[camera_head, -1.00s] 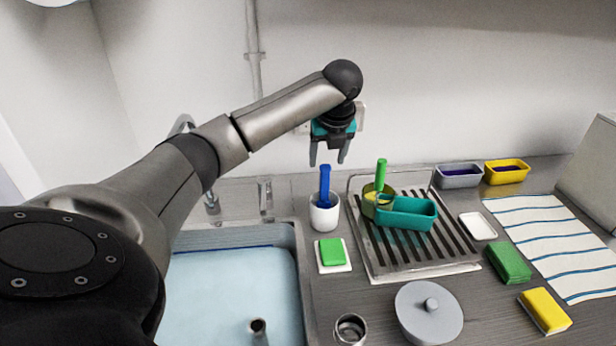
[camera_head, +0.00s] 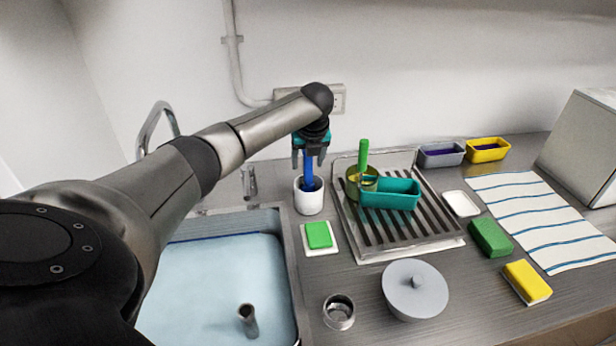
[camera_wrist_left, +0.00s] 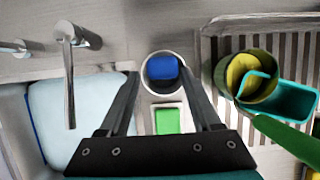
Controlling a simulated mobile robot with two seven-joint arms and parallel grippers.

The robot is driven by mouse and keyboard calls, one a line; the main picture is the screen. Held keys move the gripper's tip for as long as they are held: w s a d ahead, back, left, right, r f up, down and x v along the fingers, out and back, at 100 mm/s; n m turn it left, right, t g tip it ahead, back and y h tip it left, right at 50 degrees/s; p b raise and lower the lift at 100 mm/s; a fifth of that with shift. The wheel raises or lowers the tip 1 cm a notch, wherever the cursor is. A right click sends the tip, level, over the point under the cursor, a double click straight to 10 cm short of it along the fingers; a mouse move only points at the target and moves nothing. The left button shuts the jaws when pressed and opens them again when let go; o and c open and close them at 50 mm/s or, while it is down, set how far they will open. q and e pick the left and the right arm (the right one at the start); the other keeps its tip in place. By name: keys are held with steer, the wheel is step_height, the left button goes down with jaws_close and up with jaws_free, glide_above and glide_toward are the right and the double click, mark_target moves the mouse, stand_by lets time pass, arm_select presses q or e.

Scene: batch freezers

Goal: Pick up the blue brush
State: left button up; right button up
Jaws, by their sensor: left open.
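The blue brush (camera_head: 309,172) stands upright in a white cup (camera_head: 309,202) on the counter between the sink and the dish rack. My left gripper (camera_head: 309,163) is open above the cup, pointing down, with its fingers on either side of the top of the brush handle. In the left wrist view, the blue brush (camera_wrist_left: 163,68) shows inside the white cup (camera_wrist_left: 165,88), ahead of the two spread fingers (camera_wrist_left: 162,80). The lower part of the brush is hidden in the cup. My right gripper is not in view.
A green sponge (camera_head: 318,235) on a white dish lies in front of the cup. To the right, the dish rack (camera_head: 400,240) holds a teal tray (camera_head: 391,195) and an olive cup (camera_head: 352,183) with a green-handled tool (camera_head: 363,155). The sink (camera_head: 215,290) is at left; a tap (camera_head: 150,130) stands behind it.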

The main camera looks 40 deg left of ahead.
mark_target(308, 177)
arm_select(q)
steer(key=shift+w+b+x, duration=0.15)
steer(key=shift+b+x, duration=0.05)
steer(key=shift+x, duration=0.85)
steer(key=shift+w+b+x, duration=0.15)
steer(key=shift+b+x, duration=0.05)
steer(key=shift+x, duration=0.9)
steer(key=shift+r, duration=0.1)
steer(key=shift+c, duration=0.2)
jaws_close()
